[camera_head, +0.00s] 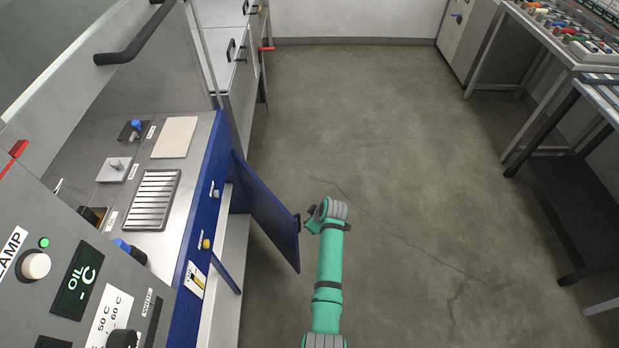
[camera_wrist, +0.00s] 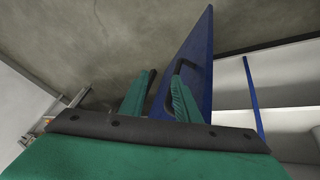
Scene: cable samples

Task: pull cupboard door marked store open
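A blue cupboard door (camera_head: 268,217) stands swung out from the front of the left bench, with open space behind it. Its marking is not readable here. In the wrist view the door (camera_wrist: 200,50) rises at the centre, with a black bow handle (camera_wrist: 168,82) on its face. My gripper (camera_head: 308,222) is at the door's outer edge, by the handle. In the wrist view the two green fingers of my gripper (camera_wrist: 164,76) are apart. The handle's bar lies between them, with the right finger seemingly inside the bow. A gap shows beside the left finger.
The left bench (camera_head: 202,150) carries a drain grid (camera_head: 152,198) and a control panel. A narrow blue bar (camera_head: 226,273) shows below its front. A red handle (camera_head: 267,48) sticks out farther back. Benches (camera_head: 580,60) stand at right. The floor (camera_head: 400,150) between is clear.

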